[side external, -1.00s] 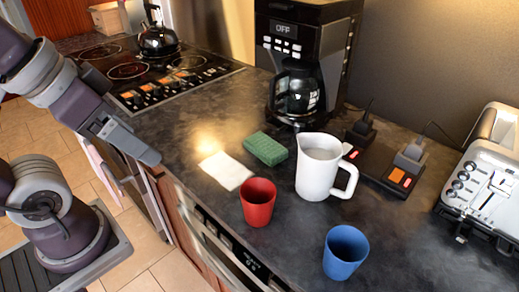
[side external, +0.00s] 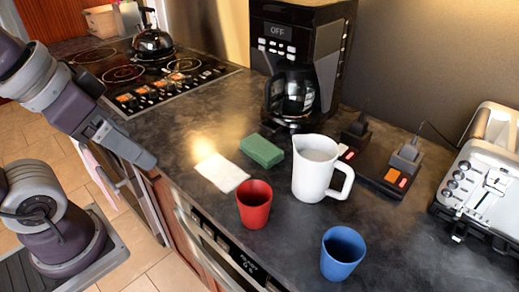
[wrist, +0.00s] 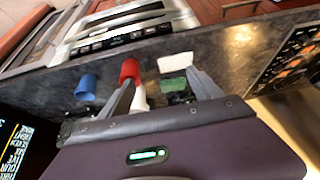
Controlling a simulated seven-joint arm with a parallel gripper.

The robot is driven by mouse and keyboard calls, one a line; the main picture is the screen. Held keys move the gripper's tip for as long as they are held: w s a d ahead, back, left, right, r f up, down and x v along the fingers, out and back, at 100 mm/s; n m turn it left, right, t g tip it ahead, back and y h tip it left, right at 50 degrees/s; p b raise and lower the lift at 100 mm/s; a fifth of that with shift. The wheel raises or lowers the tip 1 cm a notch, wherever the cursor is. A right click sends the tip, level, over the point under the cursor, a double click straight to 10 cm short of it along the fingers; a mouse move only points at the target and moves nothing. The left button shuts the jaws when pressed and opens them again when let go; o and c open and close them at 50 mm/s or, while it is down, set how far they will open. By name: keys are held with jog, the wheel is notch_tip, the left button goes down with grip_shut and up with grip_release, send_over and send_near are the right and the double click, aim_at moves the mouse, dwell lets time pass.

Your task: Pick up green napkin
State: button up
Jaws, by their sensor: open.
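A green block-like folded napkin (side external: 262,151) lies on the dark counter, between a flat white napkin (side external: 221,173) and the coffee maker. In the wrist view the green napkin (wrist: 174,84) appears between my finger tips, beyond them and partly hidden near the gripper body. My gripper (side external: 134,172) is open and empty at the counter's front edge, left of the napkins and apart from them. In the wrist view my two fingers (wrist: 163,78) are spread.
The coffee maker (side external: 302,45) is behind, a toaster (side external: 482,180) far right, a stovetop (side external: 150,75) at left. Counter left of the white napkin is clear.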

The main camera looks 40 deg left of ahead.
jog(key=shift+o, duration=0.3)
jog(key=shift+o, duration=1)
